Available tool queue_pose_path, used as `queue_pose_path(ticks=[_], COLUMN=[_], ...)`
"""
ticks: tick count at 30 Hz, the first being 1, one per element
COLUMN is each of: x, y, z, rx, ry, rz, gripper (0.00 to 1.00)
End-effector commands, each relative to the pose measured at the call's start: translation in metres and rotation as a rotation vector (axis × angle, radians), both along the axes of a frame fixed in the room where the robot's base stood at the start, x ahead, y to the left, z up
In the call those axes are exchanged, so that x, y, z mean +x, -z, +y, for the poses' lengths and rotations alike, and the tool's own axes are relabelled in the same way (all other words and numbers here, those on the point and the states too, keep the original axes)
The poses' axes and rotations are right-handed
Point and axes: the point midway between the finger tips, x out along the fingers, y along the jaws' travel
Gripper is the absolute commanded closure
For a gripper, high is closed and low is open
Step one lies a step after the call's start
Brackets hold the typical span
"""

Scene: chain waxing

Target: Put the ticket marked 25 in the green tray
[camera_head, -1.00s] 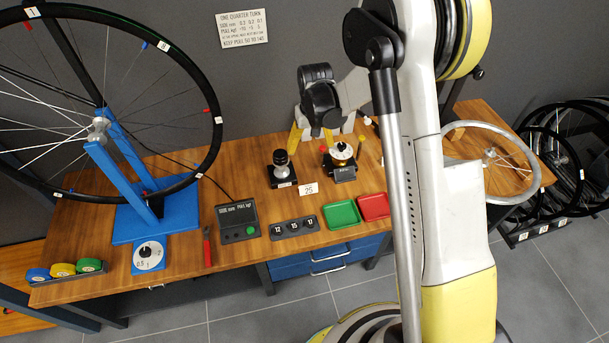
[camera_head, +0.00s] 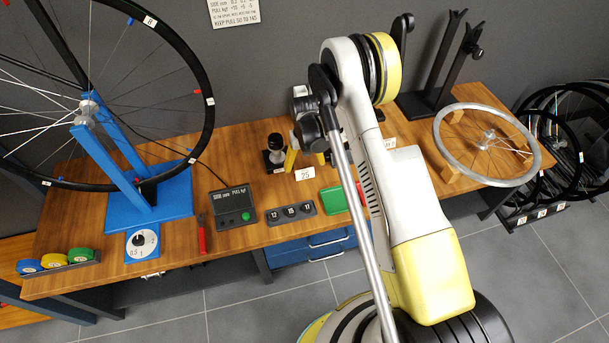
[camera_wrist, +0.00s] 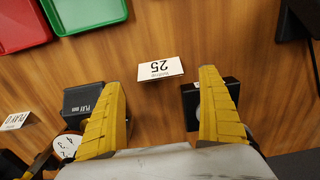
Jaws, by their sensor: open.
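The white ticket marked 25 (camera_head: 304,174) is on the wooden bench, behind the row of numbered dials. In the wrist view the ticket (camera_wrist: 161,68) reads upside down, in the gap between my fingertips and slightly beyond them. My gripper (camera_wrist: 161,80) is open and empty, with one yellow finger on each side of the ticket. In the head view my gripper (camera_head: 305,152) is low over the bench just behind the ticket, partly hidden by my arm. The green tray (camera_head: 331,201) is right of the dials; it also shows at the top of the wrist view (camera_wrist: 98,24).
A red tray (camera_wrist: 20,28) adjoins the green one. A black knobbed stand (camera_head: 274,157) and a dark box marked PLAY (camera_wrist: 82,98) are close beside my fingers. A dial row (camera_head: 291,213) and a display box (camera_head: 233,207) sit toward the front.

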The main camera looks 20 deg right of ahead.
Motion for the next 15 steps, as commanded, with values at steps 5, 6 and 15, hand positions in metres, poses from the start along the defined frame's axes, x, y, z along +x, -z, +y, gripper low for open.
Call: queue_pose_path(ticks=[5, 6, 15], x=[0.002, 0.002, 0.002], y=[0.033, 0.035, 0.034], z=[0.001, 0.001, 0.001], rx=[0.000, 0.000, 0.000], ry=[0.000, 0.000, 0.000], rz=[0.000, 0.000, 0.000], gripper=[0.12, 0.12, 0.36])
